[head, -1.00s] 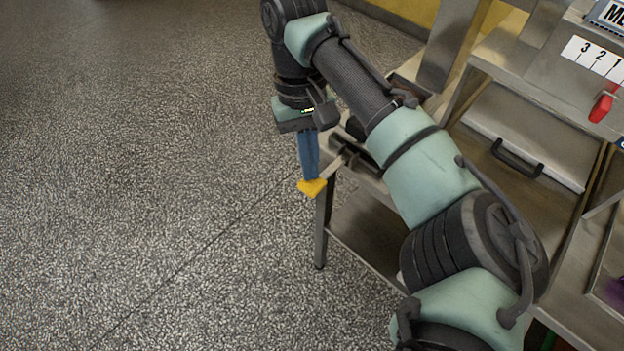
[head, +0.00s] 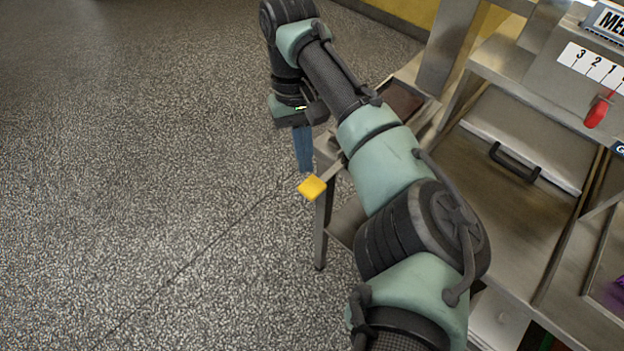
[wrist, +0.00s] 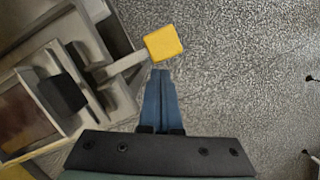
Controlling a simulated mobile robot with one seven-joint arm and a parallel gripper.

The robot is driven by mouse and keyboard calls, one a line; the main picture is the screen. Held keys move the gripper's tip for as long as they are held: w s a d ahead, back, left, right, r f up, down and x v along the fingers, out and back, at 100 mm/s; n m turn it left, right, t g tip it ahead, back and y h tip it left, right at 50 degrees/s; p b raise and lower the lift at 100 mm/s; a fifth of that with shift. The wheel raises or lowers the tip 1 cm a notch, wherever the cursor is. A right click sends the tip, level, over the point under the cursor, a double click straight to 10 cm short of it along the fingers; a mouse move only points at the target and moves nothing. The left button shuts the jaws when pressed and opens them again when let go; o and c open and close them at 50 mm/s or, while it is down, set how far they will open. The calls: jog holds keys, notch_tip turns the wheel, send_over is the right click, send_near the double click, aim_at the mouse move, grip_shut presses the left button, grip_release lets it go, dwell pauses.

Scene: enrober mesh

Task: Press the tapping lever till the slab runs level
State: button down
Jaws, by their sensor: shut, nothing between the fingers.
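The tapping lever is a metal arm with a yellow pad (head: 312,188) at its end, sticking out from the left edge of the metal stand. In the wrist view the yellow pad (wrist: 164,43) lies just beyond my fingertips. My gripper (head: 304,170) has blue fingers, shut and empty, pointing down. The fingertips (wrist: 161,72) look apart from the pad in the wrist view. A brown slab (head: 403,101) lies in a metal tray on the stand, partly behind my arm. I cannot tell whether its surface is level.
The steel machine with a black handle (head: 515,162), a red lever (head: 598,112) and a numbered scale (head: 592,62) stands at the right. A black block (wrist: 63,93) sits beside the lever's arm. The speckled floor (head: 130,180) at left is clear.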

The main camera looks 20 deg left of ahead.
jog(key=p+v, duration=0.3)
jog(key=v, duration=1)
jog(key=shift+a, duration=0.1)
dwell(1.4)
